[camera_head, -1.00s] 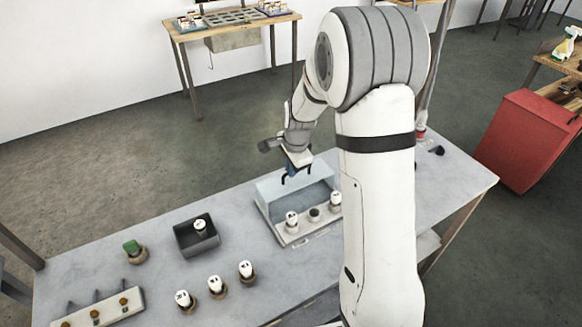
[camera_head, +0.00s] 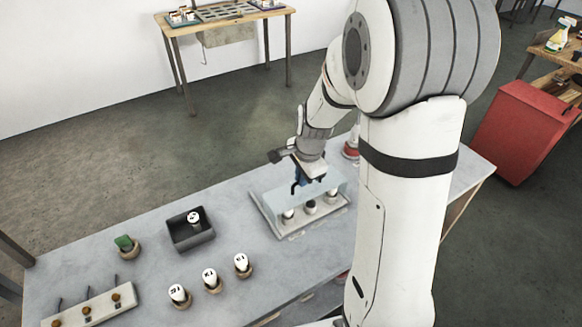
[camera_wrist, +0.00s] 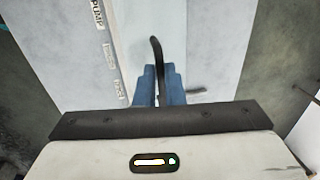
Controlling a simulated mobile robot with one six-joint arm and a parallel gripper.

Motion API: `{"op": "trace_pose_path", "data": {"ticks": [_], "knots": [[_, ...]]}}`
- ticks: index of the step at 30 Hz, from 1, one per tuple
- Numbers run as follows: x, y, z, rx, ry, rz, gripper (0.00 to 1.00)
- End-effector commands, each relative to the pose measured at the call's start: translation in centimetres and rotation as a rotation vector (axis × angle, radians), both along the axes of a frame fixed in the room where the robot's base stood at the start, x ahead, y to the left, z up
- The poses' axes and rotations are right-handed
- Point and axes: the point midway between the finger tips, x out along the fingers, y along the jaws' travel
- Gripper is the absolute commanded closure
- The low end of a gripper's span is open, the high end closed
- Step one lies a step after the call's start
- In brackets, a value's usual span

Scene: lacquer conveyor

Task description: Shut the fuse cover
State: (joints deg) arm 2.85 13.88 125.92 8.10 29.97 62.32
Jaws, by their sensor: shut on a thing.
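The fuse cover (camera_head: 328,186) is a clear, pale-blue pane that leans forward over the fuse tray (camera_head: 268,218) in the head view. Two white-topped fuses and a dark one between them show under and in front of it. My gripper (camera_head: 300,184) is above the tray, shut on the cover's black handle. In the wrist view, my blue fingers (camera_wrist: 158,78) close around the black curved handle (camera_wrist: 156,48). The clear pane is hard to make out there. Printed labels, one reading PUMP, run along the left. Whether the cover touches the tray cannot be told.
A dark bin (camera_head: 191,230) holds one white-topped piece. Several capped pieces stand in round holders, including a green one (camera_head: 125,243). A hook rack (camera_head: 88,308) lies at the front left. A red cabinet (camera_head: 520,135) stands at the right beyond the table.

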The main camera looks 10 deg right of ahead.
Motion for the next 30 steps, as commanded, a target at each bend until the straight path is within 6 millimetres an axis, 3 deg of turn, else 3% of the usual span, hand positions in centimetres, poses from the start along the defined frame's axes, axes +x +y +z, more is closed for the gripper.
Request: {"op": "trace_pose_path", "data": {"ticks": [6, 15, 16, 24, 30], "knots": [[-2.3, -0.8, 0.0, -0.001, -0.003, 0.000, 1.00], [-2.5, -0.9, 0.0, -0.001, 0.001, 0.001, 1.00], [-2.5, -0.9, 0.0, -0.001, 0.001, 0.001, 0.90], [-2.5, -0.8, 0.0, -0.001, 0.000, 0.000, 0.69], [-2.5, -0.8, 0.1, -0.001, 0.000, 0.000, 0.69]]}}
